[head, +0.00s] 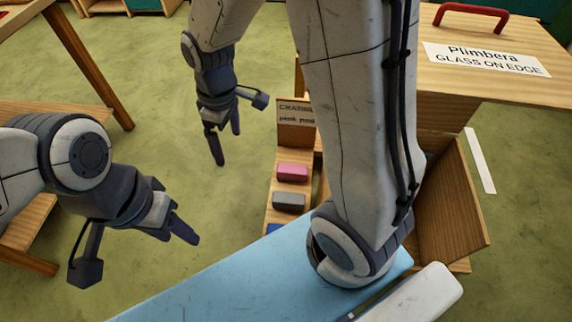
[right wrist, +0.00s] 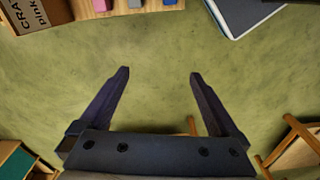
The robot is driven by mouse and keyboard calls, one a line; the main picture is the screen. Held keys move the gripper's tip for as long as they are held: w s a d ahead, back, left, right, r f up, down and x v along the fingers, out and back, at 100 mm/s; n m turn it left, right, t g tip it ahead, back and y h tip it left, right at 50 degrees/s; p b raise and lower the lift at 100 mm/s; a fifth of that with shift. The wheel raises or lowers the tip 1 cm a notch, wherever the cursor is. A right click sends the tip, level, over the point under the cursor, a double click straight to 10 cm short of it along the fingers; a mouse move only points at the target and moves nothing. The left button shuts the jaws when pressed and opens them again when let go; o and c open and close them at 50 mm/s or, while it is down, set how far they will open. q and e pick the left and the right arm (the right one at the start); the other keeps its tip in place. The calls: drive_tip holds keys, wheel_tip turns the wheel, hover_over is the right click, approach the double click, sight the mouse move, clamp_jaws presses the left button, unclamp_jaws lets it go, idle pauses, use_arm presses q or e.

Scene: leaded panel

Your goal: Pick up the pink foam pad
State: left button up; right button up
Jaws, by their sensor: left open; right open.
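The pink foam pad (head: 292,172) lies on a narrow wooden shelf (head: 283,158) below a card whose lettering is partly hidden. In the right wrist view the pink pad (right wrist: 101,5) is cut off at the top edge. My right gripper (head: 227,147) is left of the pad in the head view, open and empty, apart from it. In the right wrist view its two fingers (right wrist: 158,73) are spread over bare floor. My left gripper (head: 181,235) is open and empty at lower left, further from the pad.
A grey pad (head: 289,201) and a blue pad (head: 275,229), partly hidden, lie nearer on the same shelf. My arm hides the area right of it. A wooden crate labelled Plimbera (head: 485,59) stands at upper right. Green floor is clear left of the shelf.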

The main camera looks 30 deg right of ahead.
drive_tip(key=w+d+f+b, duration=0.3)
drive_tip(key=d+f, duration=0.2)
drive_tip(key=f, duration=0.3)
drive_tip(key=w+d+f+b, duration=0.2)
drive_tip(key=w+d+f, duration=0.25)
drive_tip(key=f, duration=0.25)
drive_tip(key=n+b, duration=0.2)
drive_tip(key=b, duration=0.5)
hover_over(292, 168)
drive_tip(key=d, duration=0.1)
drive_tip(key=shift+h, duration=0.3)
drive_tip(key=f, duration=1.7)
drive_tip(key=shift+s+f, duration=0.2)
drive_tip(key=shift+f, duration=0.2)
wheel_tip(292, 168, down, 4)
drive_tip(key=shift+d+r, duration=0.1)
drive_tip(key=f, duration=0.2)
drive_tip(key=f+b, duration=0.1)
drive_tip(key=f, duration=0.1)
drive_tip(key=a+f+b, duration=0.1)
drive_tip(key=f, duration=0.1)
drive_tip(key=shift+w+f, duration=0.15)
drive_tip(key=shift+f, duration=0.05)
use_arm(q)
wheel_tip(292, 168, down, 17)
use_arm(e)
drive_tip(key=shift+r, duration=0.1)
drive_tip(key=c, duration=1.4)
